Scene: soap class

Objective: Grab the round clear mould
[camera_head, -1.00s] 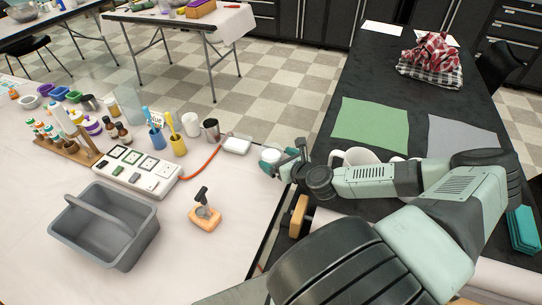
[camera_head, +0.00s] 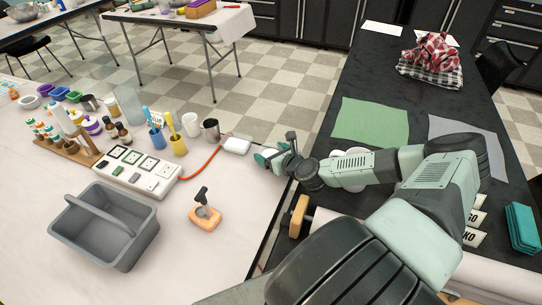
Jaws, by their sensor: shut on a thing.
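My gripper (camera_head: 273,155) is at the right edge of the pale table, near the gap beside the black table. It is shut on a small round, whitish, see-through piece, which looks like the round clear mould (camera_head: 268,153). The fingers cover part of the mould, so its full outline is hidden. I cannot tell how high the mould is above the table.
A grey basket (camera_head: 104,226) and a wooden-based stamp (camera_head: 205,214) stand on the pale table (camera_head: 185,275). A green mat (camera_head: 370,121) lies on the black table.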

